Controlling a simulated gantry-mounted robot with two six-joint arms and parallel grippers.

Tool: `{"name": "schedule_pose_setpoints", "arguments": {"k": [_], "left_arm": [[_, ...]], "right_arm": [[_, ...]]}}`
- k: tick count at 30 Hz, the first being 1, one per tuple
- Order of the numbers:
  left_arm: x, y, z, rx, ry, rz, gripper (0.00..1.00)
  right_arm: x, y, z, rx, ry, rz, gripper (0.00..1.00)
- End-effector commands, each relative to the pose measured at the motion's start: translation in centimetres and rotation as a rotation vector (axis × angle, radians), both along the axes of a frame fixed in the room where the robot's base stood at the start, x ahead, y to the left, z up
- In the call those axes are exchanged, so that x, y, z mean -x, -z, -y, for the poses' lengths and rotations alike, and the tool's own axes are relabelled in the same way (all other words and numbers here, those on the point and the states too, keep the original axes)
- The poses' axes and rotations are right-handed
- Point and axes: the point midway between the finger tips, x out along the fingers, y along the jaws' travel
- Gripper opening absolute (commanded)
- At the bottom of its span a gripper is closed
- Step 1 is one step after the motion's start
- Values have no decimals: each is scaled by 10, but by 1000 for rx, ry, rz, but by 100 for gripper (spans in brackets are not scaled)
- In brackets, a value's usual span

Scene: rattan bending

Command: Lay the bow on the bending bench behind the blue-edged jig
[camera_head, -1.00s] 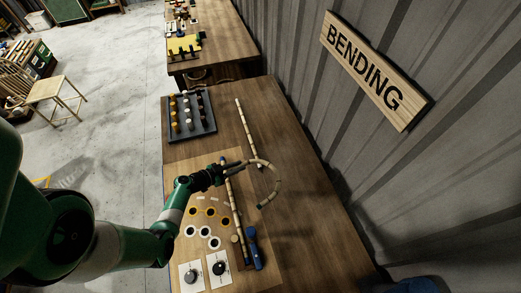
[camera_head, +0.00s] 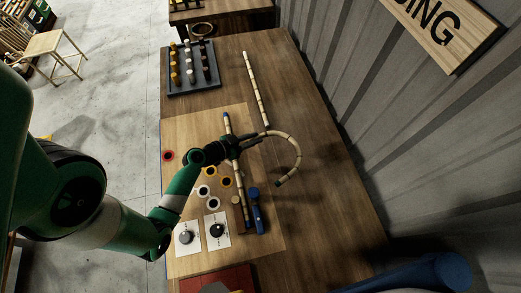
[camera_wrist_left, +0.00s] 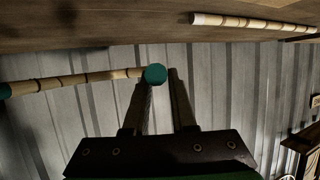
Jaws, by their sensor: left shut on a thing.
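The bow (camera_head: 299,151) is a curved, pale banded rattan piece with a dark green tip. My left gripper (camera_head: 258,138) is shut on one end of it, and the bow curls out to the right over the bench. In the left wrist view, the bow (camera_wrist_left: 100,77) has teal ends, one between the fingertips (camera_wrist_left: 158,76). It appears raised off the wood. The bending bench (camera_head: 325,200) is brown wood. My right gripper is not seen.
A straight rattan pole (camera_head: 255,86) lies just beyond the bow; it also shows in the wrist view (camera_wrist_left: 245,23). A dark peg tray (camera_head: 194,67) stands far left. The bench's right side is clear.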

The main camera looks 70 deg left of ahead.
Motion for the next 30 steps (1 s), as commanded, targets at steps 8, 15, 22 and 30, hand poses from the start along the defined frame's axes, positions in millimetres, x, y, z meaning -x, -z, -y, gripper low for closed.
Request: {"name": "schedule_pose_setpoints", "arguments": {"k": [8,15,22,30], "left_arm": [[-13,39,29,0,1,0,0],[-15,61,35,1,0,-2,0],[-15,77,34,1,-1,0,0],[-15,80,34,-2,-1,0,0]], "right_arm": [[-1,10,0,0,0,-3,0],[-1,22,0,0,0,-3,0],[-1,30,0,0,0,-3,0],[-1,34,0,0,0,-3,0]]}}
